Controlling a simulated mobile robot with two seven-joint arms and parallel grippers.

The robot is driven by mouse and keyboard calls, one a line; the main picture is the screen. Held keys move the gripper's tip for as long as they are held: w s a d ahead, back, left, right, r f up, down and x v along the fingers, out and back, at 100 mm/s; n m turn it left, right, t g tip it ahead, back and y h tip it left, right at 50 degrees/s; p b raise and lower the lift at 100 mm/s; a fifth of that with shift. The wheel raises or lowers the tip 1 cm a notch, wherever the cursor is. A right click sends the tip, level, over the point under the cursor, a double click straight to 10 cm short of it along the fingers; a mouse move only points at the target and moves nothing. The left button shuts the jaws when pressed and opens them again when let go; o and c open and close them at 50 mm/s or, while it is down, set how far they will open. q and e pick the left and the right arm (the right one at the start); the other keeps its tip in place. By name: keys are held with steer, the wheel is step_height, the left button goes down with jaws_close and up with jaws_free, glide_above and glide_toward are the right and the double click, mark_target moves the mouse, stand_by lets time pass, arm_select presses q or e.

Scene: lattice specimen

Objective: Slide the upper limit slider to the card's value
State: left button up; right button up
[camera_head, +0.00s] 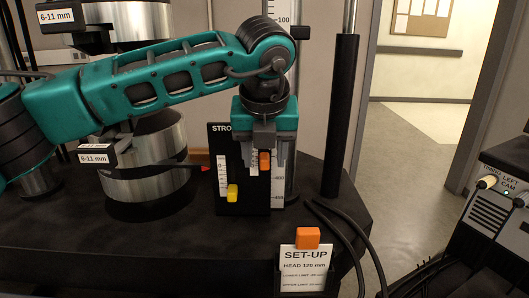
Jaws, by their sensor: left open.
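A black stroke panel (222,150) stands upright on the dark machine base, with two vertical scales. A yellow slider (232,193) sits low on its left scale. An orange slider (265,158) sits higher on the right scale. My left gripper (265,163) reaches down in front of the panel, open, with its fingers on either side of the orange slider; I cannot tell whether they touch it. It hides the upper right of the panel. A white SET-UP card (304,263) stands in front, reading HEAD 120 mm; its smaller limit lines are hard to read. My right gripper is not seen.
An orange block (307,238) is at the card's top edge. Metal cylinders (146,170) labelled 6-11 mm stand left of the panel. A black column (341,115) and black cables (345,235) are to the right. A grey box (505,175) is at the right edge.

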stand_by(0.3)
arm_select(q)
steer(key=p+v, duration=0.1)
steer(key=v, duration=0.5)
stand_by(0.4)
steer(key=shift+s, duration=0.1)
steer(key=v, duration=1.3)
steer(key=shift+f, duration=0.1)
stand_by(2.2)
